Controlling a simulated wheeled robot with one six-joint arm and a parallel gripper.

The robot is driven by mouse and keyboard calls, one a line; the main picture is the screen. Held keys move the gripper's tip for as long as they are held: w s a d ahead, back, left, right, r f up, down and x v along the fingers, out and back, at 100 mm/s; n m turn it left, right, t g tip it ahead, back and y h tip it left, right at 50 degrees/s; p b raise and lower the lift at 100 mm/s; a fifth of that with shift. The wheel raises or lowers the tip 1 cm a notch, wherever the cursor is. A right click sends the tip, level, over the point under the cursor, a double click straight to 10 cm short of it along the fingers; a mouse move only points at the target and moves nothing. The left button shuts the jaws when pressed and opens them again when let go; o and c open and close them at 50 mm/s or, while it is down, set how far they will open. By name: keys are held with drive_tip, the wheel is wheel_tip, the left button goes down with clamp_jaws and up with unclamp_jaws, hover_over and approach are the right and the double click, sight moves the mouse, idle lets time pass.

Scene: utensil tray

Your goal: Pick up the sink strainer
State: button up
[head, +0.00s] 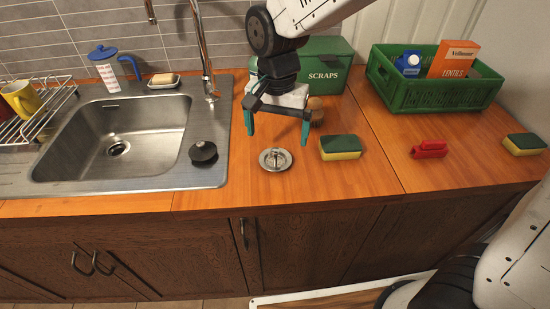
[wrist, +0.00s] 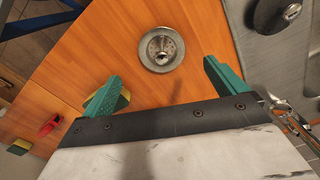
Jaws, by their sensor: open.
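The sink strainer (head: 275,159) is a round metal disc with a raised knob, lying on the wooden counter to the right of the sink. It also shows in the wrist view (wrist: 161,50), top centre, with its knob up. My gripper (head: 278,138) is above the counter, over and slightly behind the strainer in the head view. Its two green fingers are spread wide and nothing is between them. In the wrist view the strainer lies beyond the fingertips (wrist: 161,75), roughly centred between them. It is not touched.
A black plug (head: 203,152) sits on the rim of the steel sink (head: 120,182). A green-yellow sponge (head: 340,147) lies right of the strainer, then a red clip (head: 429,149) and another sponge (head: 524,144). Behind stand the green scraps bin (head: 322,68) and a green crate (head: 430,97).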

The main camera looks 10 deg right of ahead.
sight(276, 150)
wheel_tip(276, 150, down, 6)
drive_tip(key=shift+a+f, duration=0.1)
drive_tip(key=shift+a, duration=0.05)
drive_tip(key=c, duration=1.1)
